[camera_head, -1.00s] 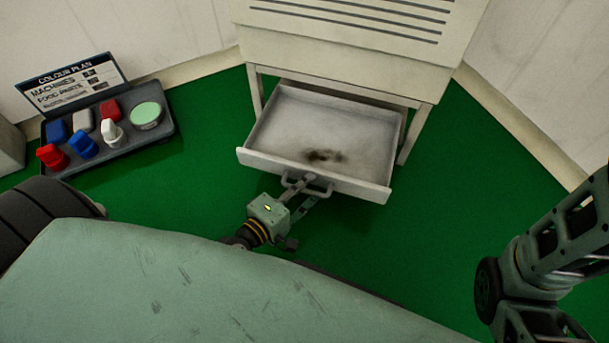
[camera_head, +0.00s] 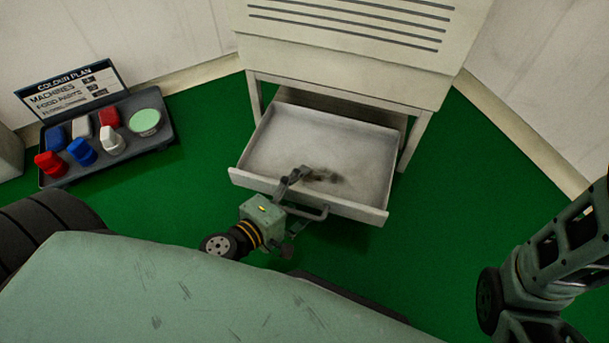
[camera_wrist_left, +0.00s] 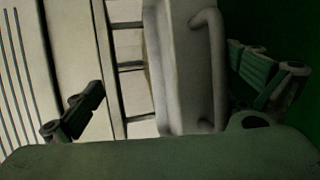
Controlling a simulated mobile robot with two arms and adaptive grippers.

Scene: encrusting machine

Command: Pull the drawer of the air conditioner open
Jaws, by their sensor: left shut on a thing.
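The off-white air conditioner (camera_head: 350,65) stands at the back, with dark slots across its face. Its drawer (camera_head: 255,155) is pulled well out below it, with a dark smudge on its floor. The drawer's handle (camera_head: 316,214) is on the front panel and also shows in the left wrist view (camera_wrist_left: 213,65). My left gripper (camera_head: 293,205) is at the handle, one finger over the front panel and the other below. It is shut on the handle, though the contact is not clear. In the left wrist view its fingers (camera_wrist_left: 168,95) flank the panel and handle.
A dark tray (camera_head: 165,120) with coloured blocks, a pale green round piece and a colour plan sign lies at the left. White walls close in behind. Green floor is clear to the right of the drawer. My right arm shows at the right edge, its gripper out of view.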

